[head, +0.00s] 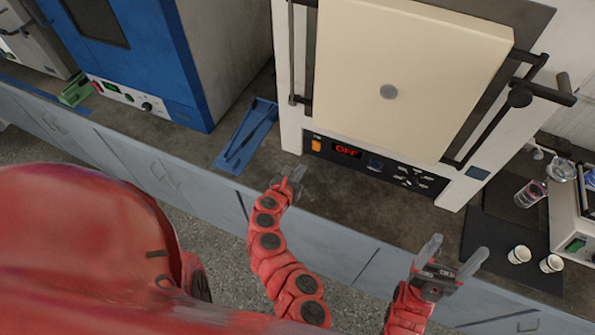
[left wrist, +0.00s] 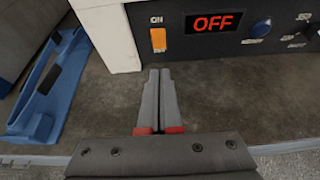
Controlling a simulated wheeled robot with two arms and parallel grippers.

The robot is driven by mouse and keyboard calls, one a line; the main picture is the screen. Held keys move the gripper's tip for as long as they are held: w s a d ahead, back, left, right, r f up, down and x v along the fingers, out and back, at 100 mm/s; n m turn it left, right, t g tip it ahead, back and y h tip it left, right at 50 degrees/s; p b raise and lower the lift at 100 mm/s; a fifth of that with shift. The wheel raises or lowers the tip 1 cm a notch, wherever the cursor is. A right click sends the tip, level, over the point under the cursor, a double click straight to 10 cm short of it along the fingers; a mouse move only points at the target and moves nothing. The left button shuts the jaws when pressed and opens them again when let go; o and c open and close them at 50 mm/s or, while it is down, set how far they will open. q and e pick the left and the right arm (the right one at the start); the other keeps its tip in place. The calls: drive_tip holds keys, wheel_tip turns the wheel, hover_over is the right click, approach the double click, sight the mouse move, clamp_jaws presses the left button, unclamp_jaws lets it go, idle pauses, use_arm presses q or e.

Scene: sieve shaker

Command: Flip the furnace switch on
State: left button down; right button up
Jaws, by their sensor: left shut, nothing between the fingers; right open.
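The furnace (head: 400,75) is a large white box with a cream door, standing on the counter. Its black control panel runs along the lower front, with a red display (head: 346,151) that reads OFF; the display (left wrist: 213,22) also shows in the left wrist view. The orange furnace switch (head: 316,146) sits left of the display, under the label ON in the left wrist view (left wrist: 158,40). My left gripper (head: 293,172) is shut and empty, in front of and below the switch and apart from it; its fingertips (left wrist: 159,72) point toward the panel. My right gripper (head: 456,255) is open and empty, near the counter's front edge.
A blue tray (head: 246,137) lies on the counter left of the furnace, beside a blue oven (head: 150,55). A dark mat (head: 488,247) with white cups (head: 519,254) and glassware (head: 530,193) is at the right. The counter strip before the panel is clear.

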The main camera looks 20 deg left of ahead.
sight(316, 145)
use_arm(q)
drive_tip(key=p+x, duration=0.1)
drive_tip(key=x, duration=0.5)
drive_tip(key=shift+w+r+p, duration=0.3)
drive_tip(key=shift+w+p, duration=0.2)
drive_tip(key=shift+w, duration=0.1)
drive_tip(key=shift+w+r+p, duration=0.25)
drive_tip(key=shift+w+p, duration=0.2)
drive_tip(key=shift+w, duration=0.1)
drive_tip(key=shift+w+r, duration=0.15)
drive_tip(key=shift+w, duration=0.5)
